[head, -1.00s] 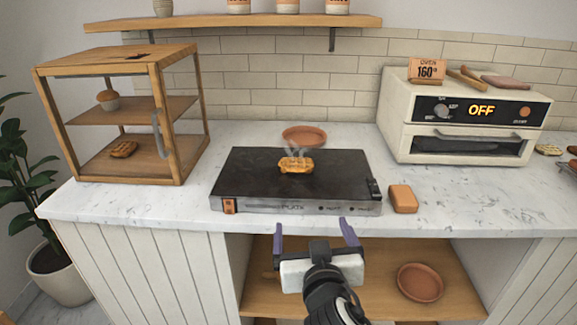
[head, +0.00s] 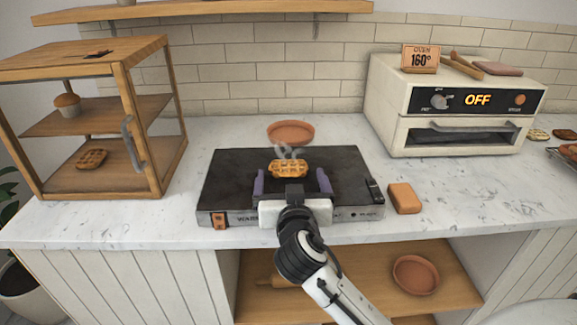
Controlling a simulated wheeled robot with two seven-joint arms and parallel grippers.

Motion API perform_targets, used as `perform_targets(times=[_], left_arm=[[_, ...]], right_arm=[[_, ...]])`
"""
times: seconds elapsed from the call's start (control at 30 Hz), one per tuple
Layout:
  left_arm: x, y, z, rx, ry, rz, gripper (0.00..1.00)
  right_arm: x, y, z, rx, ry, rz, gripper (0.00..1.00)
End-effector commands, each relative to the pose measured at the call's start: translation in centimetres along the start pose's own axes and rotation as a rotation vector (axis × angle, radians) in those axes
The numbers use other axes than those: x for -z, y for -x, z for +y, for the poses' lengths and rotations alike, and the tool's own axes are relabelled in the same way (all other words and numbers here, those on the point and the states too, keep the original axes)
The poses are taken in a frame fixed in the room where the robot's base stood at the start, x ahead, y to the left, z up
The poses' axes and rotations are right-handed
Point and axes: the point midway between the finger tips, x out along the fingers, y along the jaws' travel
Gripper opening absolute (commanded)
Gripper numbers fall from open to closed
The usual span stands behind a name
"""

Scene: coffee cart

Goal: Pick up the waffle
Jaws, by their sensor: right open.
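A golden waffle (head: 289,168) lies on the black hot plate (head: 228,180), near its middle, with faint steam above it. My right gripper (head: 291,178) is open over the front part of the plate, with its two purple fingers pointing toward the back. The waffle is just beyond the fingertips, roughly centred between them, and nothing is held. Another waffle (head: 92,159) lies on the floor of the wooden display case (head: 150,150) at the left. My left gripper does not show.
A terracotta plate (head: 290,131) sits behind the hot plate. A brown block (head: 404,198) lies to its right. A cream oven (head: 400,100) showing OFF stands at the back right. A muffin (head: 67,104) is on the case's shelf. The counter between case and hot plate is clear.

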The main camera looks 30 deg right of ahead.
Motion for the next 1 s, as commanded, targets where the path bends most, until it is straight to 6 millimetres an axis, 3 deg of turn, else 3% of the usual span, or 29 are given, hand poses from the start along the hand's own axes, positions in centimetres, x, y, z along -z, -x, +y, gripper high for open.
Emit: perform_targets(times=[0.2,0.5,0.8,1.0], left_arm=[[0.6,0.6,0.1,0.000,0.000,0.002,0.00],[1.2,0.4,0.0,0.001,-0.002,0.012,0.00],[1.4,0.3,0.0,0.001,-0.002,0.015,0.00],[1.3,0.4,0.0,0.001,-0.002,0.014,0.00]], right_arm=[[0.4,-3.1,-0.2,0.000,0.003,0.002,0.94],[0.2,-3.5,-0.2,0.001,0.000,0.000,0.94],[0.3,-3.5,-0.2,0.001,0.000,0.001,0.46],[0.4,-3.5,-0.2,0.001,0.000,0.002,0.46]])
